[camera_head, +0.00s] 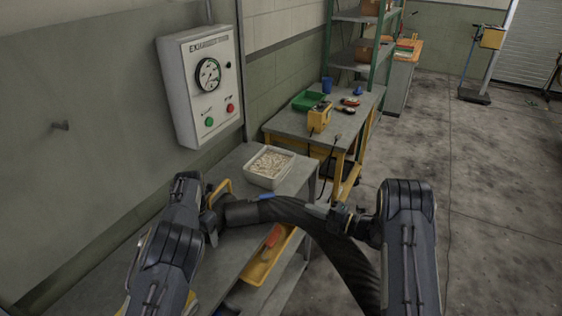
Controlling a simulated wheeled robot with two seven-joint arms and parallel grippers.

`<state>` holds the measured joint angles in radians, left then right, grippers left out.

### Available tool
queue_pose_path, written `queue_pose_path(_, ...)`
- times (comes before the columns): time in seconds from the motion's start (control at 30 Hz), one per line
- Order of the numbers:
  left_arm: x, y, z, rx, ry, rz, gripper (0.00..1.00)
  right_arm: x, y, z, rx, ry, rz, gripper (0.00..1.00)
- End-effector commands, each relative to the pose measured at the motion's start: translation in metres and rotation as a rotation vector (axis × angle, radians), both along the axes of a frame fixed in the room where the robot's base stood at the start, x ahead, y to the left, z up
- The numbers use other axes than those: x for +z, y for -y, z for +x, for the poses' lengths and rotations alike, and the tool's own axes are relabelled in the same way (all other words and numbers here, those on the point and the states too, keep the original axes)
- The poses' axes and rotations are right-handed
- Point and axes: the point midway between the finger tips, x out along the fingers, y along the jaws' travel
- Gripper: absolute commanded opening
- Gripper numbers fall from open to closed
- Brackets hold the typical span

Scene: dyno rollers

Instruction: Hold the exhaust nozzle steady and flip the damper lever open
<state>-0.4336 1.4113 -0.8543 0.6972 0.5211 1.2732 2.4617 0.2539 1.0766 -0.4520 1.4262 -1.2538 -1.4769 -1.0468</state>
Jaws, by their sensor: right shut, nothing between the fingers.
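The exhaust nozzle (243,213) is a dark grey tube end over the near workbench, lying about level, with a thick black hose (345,262) curving from it to the lower right. A yellow curved handle (222,187) shows at its left end. A small blue piece (265,196) sits on its top; I cannot tell for sure whether this is the damper lever. My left gripper (211,215) is at the nozzle's left end, its fingers mostly hidden, so its grip is unclear. My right gripper (316,210) is shut and empty, pointing left beside the hose, right of the blue piece.
A white bin (270,167) of small pale pieces stands on the grey workbench (240,163). A yellow tray (268,262) with an orange item lies below the hose. A gauge panel (201,86) hangs on the wall.

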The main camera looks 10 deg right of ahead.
Motion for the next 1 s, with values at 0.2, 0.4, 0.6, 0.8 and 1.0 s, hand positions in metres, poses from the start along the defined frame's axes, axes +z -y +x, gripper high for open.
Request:
queue_pose_path(0.2,0.004,0.001,0.003,0.001,0.010,-0.003,0.89,0.000,0.000,0.000,0.000,0.000,0.000,0.00)
queue_pose_path(0.4,0.007,0.001,0.004,0.001,0.015,-0.005,0.89,0.000,0.000,0.000,0.000,0.000,0.000,0.00)
queue_pose_path(0.6,0.034,0.002,0.004,0.000,0.018,-0.006,0.89,0.000,0.000,0.000,0.000,0.000,0.000,0.00)
queue_pose_path(0.8,0.077,0.002,0.004,0.001,0.018,-0.006,0.89,0.000,0.000,0.000,0.000,0.000,0.000,0.00)
queue_pose_path(1.0,0.110,0.001,0.004,0.000,0.015,-0.006,0.89,0.000,0.000,0.000,0.000,0.000,0.000,0.00)
